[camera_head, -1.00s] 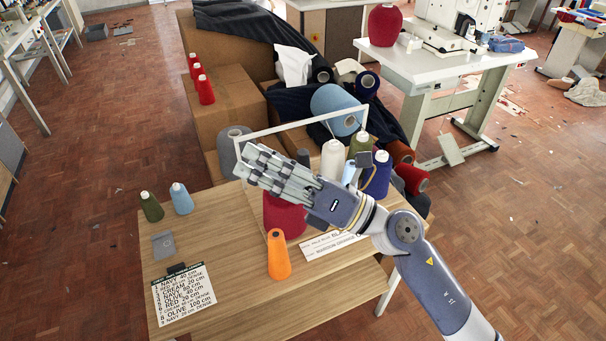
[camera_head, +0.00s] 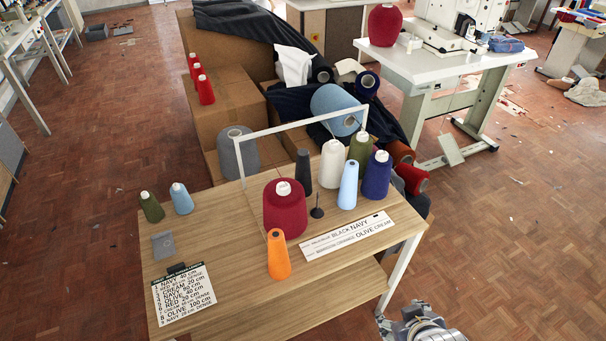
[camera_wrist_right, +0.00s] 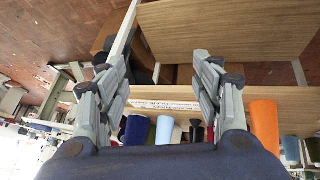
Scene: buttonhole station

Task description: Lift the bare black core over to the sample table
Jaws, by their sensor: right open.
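A bare black core (camera_head: 303,168), a dark narrow cone with no thread, stands upright near the back rail of the wooden table (camera_head: 215,255). It is between the red cone (camera_head: 285,205) and the cream cone (camera_head: 332,163). A dark shape among the cones in the right wrist view (camera_wrist_right: 197,132) may be it; I cannot be sure. My right gripper (camera_head: 402,314) is at the bottom edge of the head view, off the table's front right corner, well apart from the core. In the wrist view its fingers (camera_wrist_right: 160,85) are spread and empty. My left gripper is out of view. Which table is the sample table is not marked.
Light blue (camera_head: 348,186), navy (camera_head: 377,175), olive (camera_head: 360,150) and orange (camera_head: 279,255) cones stand nearby. A small black spindle (camera_head: 317,209) stands before the core. A white rail (camera_head: 300,122) runs behind. A white machine table (camera_head: 430,67) is back right.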

